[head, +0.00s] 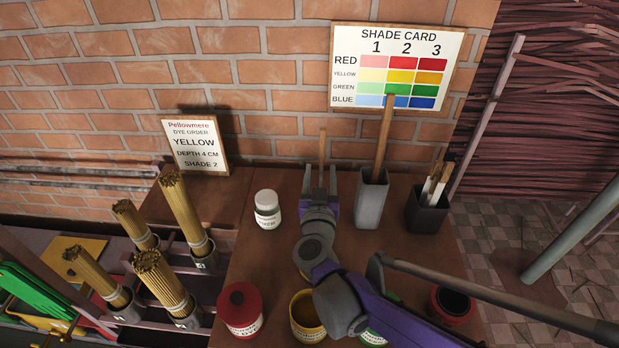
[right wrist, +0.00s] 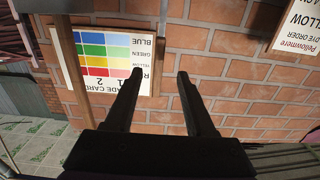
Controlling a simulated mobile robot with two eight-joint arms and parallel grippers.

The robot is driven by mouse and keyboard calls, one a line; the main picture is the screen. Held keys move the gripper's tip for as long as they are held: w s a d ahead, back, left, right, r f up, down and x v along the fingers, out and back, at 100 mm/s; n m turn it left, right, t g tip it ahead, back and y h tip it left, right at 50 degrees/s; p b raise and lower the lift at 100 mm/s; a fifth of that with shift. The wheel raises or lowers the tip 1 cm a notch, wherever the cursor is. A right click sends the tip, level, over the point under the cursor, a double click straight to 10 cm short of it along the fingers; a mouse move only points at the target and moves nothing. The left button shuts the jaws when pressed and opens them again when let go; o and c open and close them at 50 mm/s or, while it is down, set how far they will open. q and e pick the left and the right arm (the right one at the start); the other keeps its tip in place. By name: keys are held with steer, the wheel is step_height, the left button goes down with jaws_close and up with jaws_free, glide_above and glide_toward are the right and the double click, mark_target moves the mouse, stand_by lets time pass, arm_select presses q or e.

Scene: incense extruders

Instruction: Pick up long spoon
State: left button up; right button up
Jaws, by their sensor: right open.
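A long wooden handle (head: 384,140) stands upright in a tall grey holder (head: 371,200) on the table; its lower end is hidden inside. A thinner wooden stick (head: 322,148) rises just behind my right gripper (head: 320,182), in line with its gap; its base is hidden by the gripper. I cannot tell which of the two is the long spoon. My right gripper is open and empty, fingers pointing toward the wall, left of the grey holder. In the right wrist view its two fingers (right wrist: 155,95) are apart, with a wooden stick (right wrist: 160,55) beyond them. My left gripper is not in view.
A dark holder with short sticks (head: 428,210) stands right of the grey holder. A white jar (head: 267,212) is left of my gripper. Red (head: 240,308) and yellow (head: 307,318) pots stand at the front. Incense bundles (head: 183,210) are at left. A shade card (head: 400,65) hangs behind.

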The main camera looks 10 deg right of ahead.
mark_target(323, 155)
steer(key=x, duration=0.5)
steer(key=shift+d, duration=0.25)
steer(key=x, duration=0.5)
steer(key=shift+w+f, duration=0.15)
steer(key=shift+w, duration=0.15)
steer(key=shift+a, duration=0.1)
jaws_close()
